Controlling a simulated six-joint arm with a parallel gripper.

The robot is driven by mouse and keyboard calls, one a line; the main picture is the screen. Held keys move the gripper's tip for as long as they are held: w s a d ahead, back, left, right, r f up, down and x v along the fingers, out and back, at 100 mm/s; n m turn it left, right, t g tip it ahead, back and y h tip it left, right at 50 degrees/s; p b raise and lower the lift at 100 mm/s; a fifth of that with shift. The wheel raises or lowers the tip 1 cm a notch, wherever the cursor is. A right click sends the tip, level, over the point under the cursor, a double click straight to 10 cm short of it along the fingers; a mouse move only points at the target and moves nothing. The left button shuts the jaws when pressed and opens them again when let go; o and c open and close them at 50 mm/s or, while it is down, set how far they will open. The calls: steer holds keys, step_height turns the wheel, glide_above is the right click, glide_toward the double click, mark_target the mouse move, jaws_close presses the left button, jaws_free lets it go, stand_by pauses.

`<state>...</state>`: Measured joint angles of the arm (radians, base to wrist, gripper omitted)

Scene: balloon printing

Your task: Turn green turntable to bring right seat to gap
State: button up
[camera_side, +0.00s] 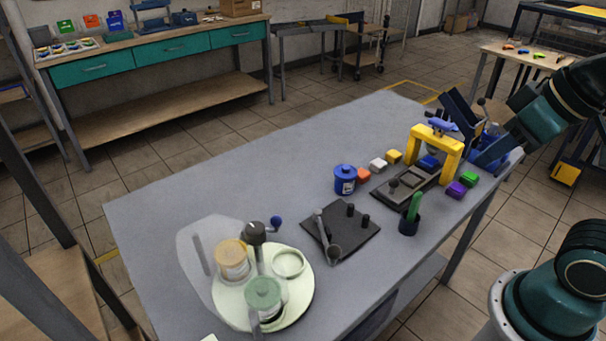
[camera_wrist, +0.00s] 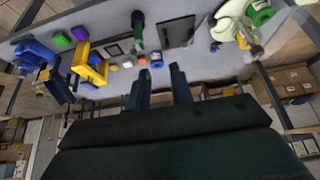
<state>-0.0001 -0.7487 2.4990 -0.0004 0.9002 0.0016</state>
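The pale green turntable (camera_side: 300,300) stands at the near left end of the grey table. It bears an orange-lidded jar (camera_side: 231,257) at left, a green-lidded jar (camera_side: 263,294) at the front and an empty ring-shaped seat (camera_side: 289,263) at right. A dark hub (camera_side: 257,234) with a blue-knobbed handle (camera_side: 276,223) rises at its back. A clear curved shield (camera_side: 194,243) stands around its left side; the gap's edges are unclear. The turntable also shows at the upper right of the wrist view (camera_wrist: 229,29). My gripper (camera_wrist: 159,84) is open and empty, far from it.
A black plate (camera_side: 350,238) with a lever and pegs lies right of the turntable. Beyond are a blue jar (camera_side: 345,180), coloured blocks, a yellow arch (camera_side: 450,150) and a dark cup (camera_side: 409,224) with a green-handled tool. The table's back left is clear.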

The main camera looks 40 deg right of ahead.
steer(key=shift+w, duration=0.15)
steer(key=c, duration=0.3)
steer(key=shift+w+a+r, duration=0.15)
steer(key=shift+w+a, duration=0.05)
jaws_close()
steer(key=w+a+f+m+g+y, duration=0.1)
steer(key=w+a+f+m+g, duration=0.15)
steer(key=w+a, duration=0.4)
steer(key=w+a+f+m+g+y, duration=0.1)
steer(key=w+a+g, duration=0.25)
steer(key=w, duration=0.55)
steer(key=w+a+f+m+g, duration=0.1)
steer(key=w+a+f, duration=0.3)
steer(key=f, duration=0.3)
steer(key=w+a+f+m+g, duration=0.1)
steer(key=w+a+f+g, duration=0.1)
steer(key=w+a+f, duration=0.2)
step_height(320, 180, down, 4)
steer(key=shift+a+r, duration=0.25)
steer(key=shift+a, duration=0.7)
